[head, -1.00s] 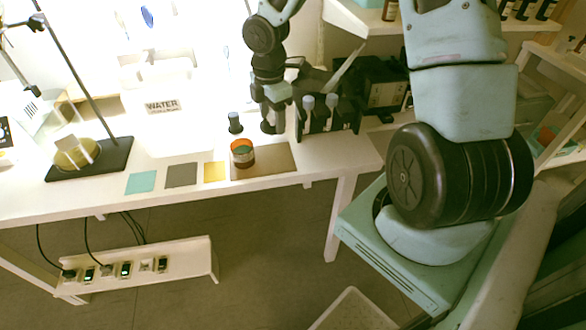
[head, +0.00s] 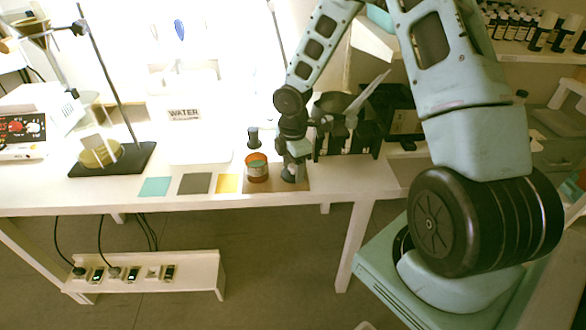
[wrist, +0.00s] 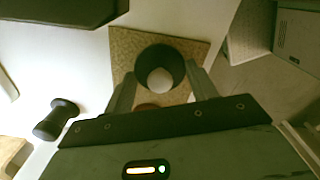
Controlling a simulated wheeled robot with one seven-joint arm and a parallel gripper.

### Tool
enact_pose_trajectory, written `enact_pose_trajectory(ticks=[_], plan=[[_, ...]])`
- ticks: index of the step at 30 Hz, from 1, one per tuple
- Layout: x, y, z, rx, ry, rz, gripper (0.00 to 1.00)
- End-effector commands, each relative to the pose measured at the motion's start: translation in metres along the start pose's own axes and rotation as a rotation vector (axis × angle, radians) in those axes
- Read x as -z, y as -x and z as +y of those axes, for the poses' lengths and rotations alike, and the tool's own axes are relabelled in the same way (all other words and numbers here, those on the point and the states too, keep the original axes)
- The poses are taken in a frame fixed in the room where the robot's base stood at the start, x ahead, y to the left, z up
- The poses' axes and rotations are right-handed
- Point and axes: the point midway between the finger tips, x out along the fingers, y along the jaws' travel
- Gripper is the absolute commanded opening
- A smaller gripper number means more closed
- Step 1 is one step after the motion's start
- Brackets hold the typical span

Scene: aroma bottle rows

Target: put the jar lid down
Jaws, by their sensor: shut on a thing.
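The jar lid, a dark round piece with a pale knob, shows between my fingers in the wrist view (wrist: 160,72). My gripper (wrist: 161,80) is shut on it. In the head view my gripper (head: 292,170) is low over the brown mat (head: 300,187), just right of the open jar (head: 257,172) with an orange rim. The lid is mostly hidden there, a dark shape under the fingers at or close to the mat; I cannot tell whether it touches. In the wrist view the mat (wrist: 125,42) lies behind the lid.
A small dark bottle (head: 253,137) stands behind the jar. A black rack of bottles (head: 345,140) is close on the right. Yellow (head: 227,184), grey (head: 194,184) and teal (head: 155,187) squares lie left along the table's front edge. A stand (head: 115,158) is further left.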

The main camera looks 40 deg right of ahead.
Motion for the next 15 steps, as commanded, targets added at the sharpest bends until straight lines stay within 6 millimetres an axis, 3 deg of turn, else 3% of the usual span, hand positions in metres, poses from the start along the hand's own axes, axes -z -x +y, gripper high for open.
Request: enact_pose_trajectory(ticks=[11,12,14,15], plan=[[0.0001,-0.0055,0.0002,0.0,0.0,0.0,0.36],[0.0,-0.0053,0.0003,-0.001,0.0,0.0,0.63],[0.0,-0.0049,0.0002,-0.001,0.0,0.0,0.79],[-0.0001,-0.0048,0.0003,-0.001,0.0,0.0,0.79]])
